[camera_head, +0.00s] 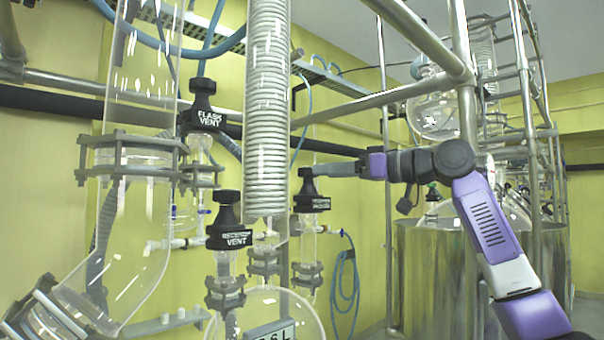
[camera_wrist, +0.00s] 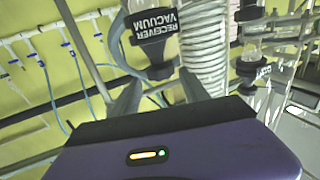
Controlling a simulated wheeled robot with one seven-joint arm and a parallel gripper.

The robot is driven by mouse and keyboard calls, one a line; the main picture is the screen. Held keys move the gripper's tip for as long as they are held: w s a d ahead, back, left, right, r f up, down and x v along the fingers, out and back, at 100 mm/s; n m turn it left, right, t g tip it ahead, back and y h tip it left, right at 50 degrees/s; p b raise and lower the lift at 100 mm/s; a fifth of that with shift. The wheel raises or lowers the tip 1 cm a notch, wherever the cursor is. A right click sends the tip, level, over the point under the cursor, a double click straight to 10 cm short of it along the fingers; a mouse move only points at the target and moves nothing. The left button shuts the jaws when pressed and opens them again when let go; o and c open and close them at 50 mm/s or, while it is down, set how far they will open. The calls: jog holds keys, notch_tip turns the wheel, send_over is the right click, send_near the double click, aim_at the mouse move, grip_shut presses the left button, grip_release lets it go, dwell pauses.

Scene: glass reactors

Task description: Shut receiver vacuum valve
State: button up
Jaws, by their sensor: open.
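The receiver vacuum valve (camera_head: 312,204) has a black knob on top and a black label, above a clear glass fitting at the middle of the head view. In the wrist view the receiver vacuum valve (camera_wrist: 153,27) is at the top centre, its label upside down. My gripper (camera_head: 314,170) reaches in from the right, level with the knob. In the wrist view my gripper (camera_wrist: 160,84) is open, its two grey fingers apart, with the black knob (camera_wrist: 161,70) close to and between their tips. I cannot tell whether either finger touches it.
The receiver vent valve (camera_head: 229,222) stands at the lower left, and the flask vent valve (camera_head: 203,108) is above it. A coiled glass condenser (camera_head: 267,110) hangs just left of the vacuum valve. Metal frame pipes (camera_head: 385,95) cross above my arm. A blue hose (camera_head: 346,275) hangs on the wall behind.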

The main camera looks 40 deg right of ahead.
aim_at(307, 173)
jog(key=p+x, duration=0.1)
jog(key=x, duration=0.5)
jog(key=shift+w, duration=0.25)
jog(key=c, duration=1.1)
jog(key=shift+a+f+m+t+h+b, duration=0.1)
jog(key=shift+f+m+t+h+b, duration=0.15)
jog(key=shift+m+h+b, duration=0.65)
jog(key=m+h, duration=0.1)
jog(key=h, duration=0.2)
jog(key=shift+t+b, duration=0.25)
jog(key=shift+b, duration=0.05)
jog(key=shift+r+m+h+b, duration=0.1)
jog(key=shift+m+h+b, duration=0.25)
jog(key=shift+m+h, duration=0.8)
jog(key=o, duration=1.1)
jog(key=shift+r, duration=0.1)
